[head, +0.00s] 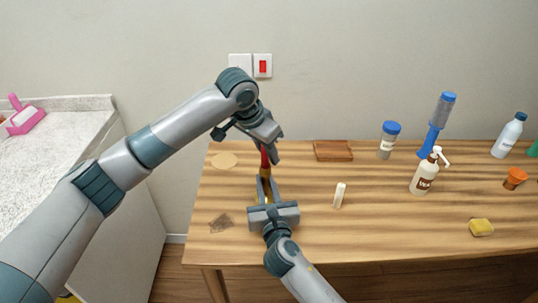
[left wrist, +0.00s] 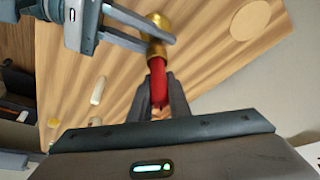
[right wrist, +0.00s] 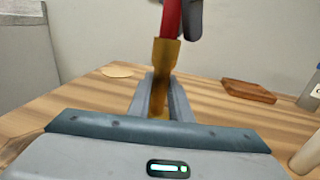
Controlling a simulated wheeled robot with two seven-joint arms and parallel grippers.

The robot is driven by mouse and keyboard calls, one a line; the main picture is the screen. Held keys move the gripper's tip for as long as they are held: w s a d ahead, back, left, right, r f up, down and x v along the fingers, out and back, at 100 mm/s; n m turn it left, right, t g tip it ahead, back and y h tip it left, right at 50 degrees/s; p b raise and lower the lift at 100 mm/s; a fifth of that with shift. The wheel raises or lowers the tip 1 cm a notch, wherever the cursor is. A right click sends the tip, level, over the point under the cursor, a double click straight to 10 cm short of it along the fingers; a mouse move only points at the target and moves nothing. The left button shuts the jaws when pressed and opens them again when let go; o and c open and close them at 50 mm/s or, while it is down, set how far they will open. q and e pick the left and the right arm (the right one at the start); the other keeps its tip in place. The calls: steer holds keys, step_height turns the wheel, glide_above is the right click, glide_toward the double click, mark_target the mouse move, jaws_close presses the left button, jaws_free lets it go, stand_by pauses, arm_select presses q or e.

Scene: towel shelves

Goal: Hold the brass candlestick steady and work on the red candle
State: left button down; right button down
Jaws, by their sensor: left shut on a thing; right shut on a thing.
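The brass candlestick (head: 265,172) stands upright on the wooden table, left of the middle. My right gripper (head: 266,188) is shut on its stem from the front; the right wrist view shows the fingers around the brass stem (right wrist: 160,90). The red candle (head: 264,157) is upright, with its lower end at the candlestick's socket (right wrist: 166,52). How deep it sits cannot be told. My left gripper (head: 272,142) is shut on the upper part of the candle from above; the left wrist view shows the red candle (left wrist: 157,78) between its fingers.
A white candle (head: 339,195) stands on the table (head: 300,235) to the right. A wooden tray (head: 333,150) lies behind. A blue-lidded jar (head: 388,140), a pump bottle (head: 424,175) and a yellow sponge (head: 481,228) are farther right. A beige disc (head: 224,160) lies at the left.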

mark_target(269, 164)
arm_select(q)
steer(key=shift+r, duration=2.65)
steer(key=shift+r, duration=2)
arm_select(e)
steer(key=c, duration=1.5)
jaws_free()
steer(key=shift+c, duration=0.2)
steer(key=s, duration=0.4)
steer(key=s+d, duration=0.1)
steer(key=s, duration=0.3)
steer(key=s+d, duration=0.1)
steer(key=s, duration=0.3)
arm_select(q)
steer(key=shift+s+f, duration=0.1)
steer(key=shift+s, duration=0.05)
arm_select(e)
steer(key=shift+s+f, duration=0.1)
